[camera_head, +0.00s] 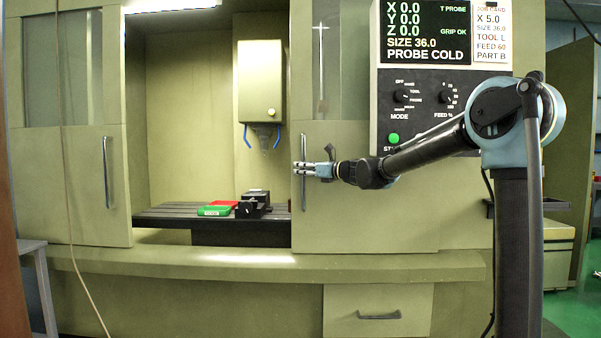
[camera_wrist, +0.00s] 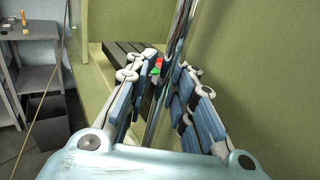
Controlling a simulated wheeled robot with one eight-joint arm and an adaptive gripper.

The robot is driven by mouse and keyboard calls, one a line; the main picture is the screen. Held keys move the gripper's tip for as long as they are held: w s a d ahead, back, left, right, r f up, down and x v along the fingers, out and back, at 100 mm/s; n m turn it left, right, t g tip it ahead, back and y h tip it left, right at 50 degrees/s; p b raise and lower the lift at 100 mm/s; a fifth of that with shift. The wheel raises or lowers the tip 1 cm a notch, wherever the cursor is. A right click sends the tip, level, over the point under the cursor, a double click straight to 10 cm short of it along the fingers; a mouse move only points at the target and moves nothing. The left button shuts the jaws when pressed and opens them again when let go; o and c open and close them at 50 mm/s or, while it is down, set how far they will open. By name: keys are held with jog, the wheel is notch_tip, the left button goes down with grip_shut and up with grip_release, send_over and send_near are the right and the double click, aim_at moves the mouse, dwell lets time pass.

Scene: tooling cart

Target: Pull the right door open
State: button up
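The right door (camera_head: 345,220) is a flat olive panel with a window in its upper part. Its left edge borders the wide opening of the machine. A vertical metal bar handle (camera_head: 304,195) is fixed near that edge. My gripper (camera_head: 299,170) is at the handle's middle height, reaching in from the right. In the wrist view the shiny handle (camera_wrist: 181,30) runs between the two fingers of my gripper (camera_wrist: 163,78). The fingers are apart, with visible gaps beside the bar, so the gripper looks open around it. Contact with the bar cannot be made out.
The left door (camera_head: 80,190) with its handle (camera_head: 107,172) stands left of the opening. Inside are a slotted table (camera_head: 165,211), a dark vise (camera_head: 253,203), a green tray (camera_head: 214,210) and a red tray (camera_head: 224,203). The control panel (camera_head: 440,105) is close behind my arm. A drawer (camera_head: 378,300) is below.

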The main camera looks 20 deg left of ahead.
jog(key=shift+o, duration=1.2)
jog(key=shift+s, duration=0.25)
jog(key=shift+w, duration=0.15)
jog(key=shift+d, duration=0.1)
jog(key=v, duration=1.1)
jog(key=shift+d, duration=0.4)
jog(key=s+d+f+n+g+h, duration=0.1)
jog(key=s+d+f+n+h, duration=0.4)
jog(key=s+d+f, duration=0.6)
jog(key=s+d+f+n+g+h, duration=0.1)
jog(key=s+d+f+n+h, duration=0.5)
jog(key=d+f, duration=1)
jog(key=s+d+f+n+g+h, duration=0.1)
jog(key=s+d+f+n+h, duration=0.5)
jog(key=s+d+f+n, duration=0.4)
jog(key=s+d+f, duration=0.4)
jog(key=s+d, duration=0.2)
jog(key=d, duration=0.2)
jog(key=shift+s+n, duration=0.3)
jog(key=shift+s, duration=0.05)
